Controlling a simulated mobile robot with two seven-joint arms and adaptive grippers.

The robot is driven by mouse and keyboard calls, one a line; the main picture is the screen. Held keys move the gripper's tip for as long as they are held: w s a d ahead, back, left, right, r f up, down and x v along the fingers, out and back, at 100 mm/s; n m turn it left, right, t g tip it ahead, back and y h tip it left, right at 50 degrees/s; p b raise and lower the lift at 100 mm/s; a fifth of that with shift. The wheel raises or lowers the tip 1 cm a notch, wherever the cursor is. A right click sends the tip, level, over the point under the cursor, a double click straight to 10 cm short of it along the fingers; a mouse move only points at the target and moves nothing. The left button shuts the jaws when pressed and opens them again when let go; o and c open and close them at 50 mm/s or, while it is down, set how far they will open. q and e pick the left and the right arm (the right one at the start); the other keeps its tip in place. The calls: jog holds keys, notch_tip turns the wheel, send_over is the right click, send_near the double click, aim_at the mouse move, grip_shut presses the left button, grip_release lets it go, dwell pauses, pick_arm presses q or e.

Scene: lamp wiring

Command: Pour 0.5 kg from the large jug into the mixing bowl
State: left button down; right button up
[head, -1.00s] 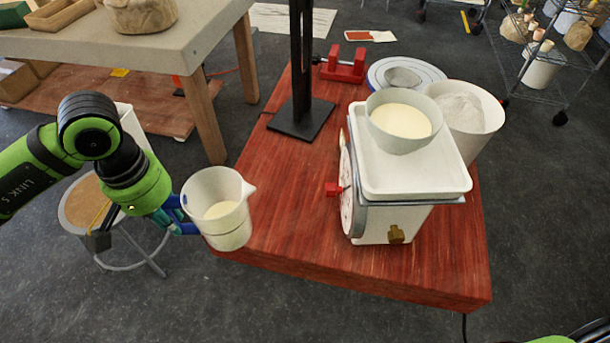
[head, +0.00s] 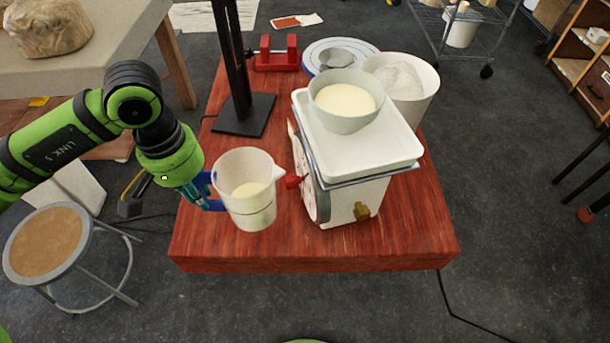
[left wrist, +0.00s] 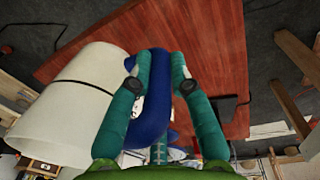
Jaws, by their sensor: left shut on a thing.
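The large jug (head: 249,205) is a pale translucent plastic jug with a spout facing right, holding some cream-coloured contents. My left gripper (head: 205,192) is shut on its blue handle, and the jug looks close to upright. The jug (left wrist: 72,105) and its blue handle (left wrist: 155,75) between the teal fingers also show in the left wrist view. The mixing bowl (head: 346,121) is pale and holds cream-coloured contents. It sits on the white tray (head: 385,150) of a kitchen scale (head: 345,200), up and to the right of the jug. The scale's dial is too oblique to read. My right gripper is out of view.
A red wooden table (head: 220,250) bears the scale. Behind stand a black post (head: 233,60), a red bracket (head: 277,57), a round plate with a sieve (head: 335,57) and a white bucket of powder (head: 405,85). A stool (head: 45,240) stands at the left.

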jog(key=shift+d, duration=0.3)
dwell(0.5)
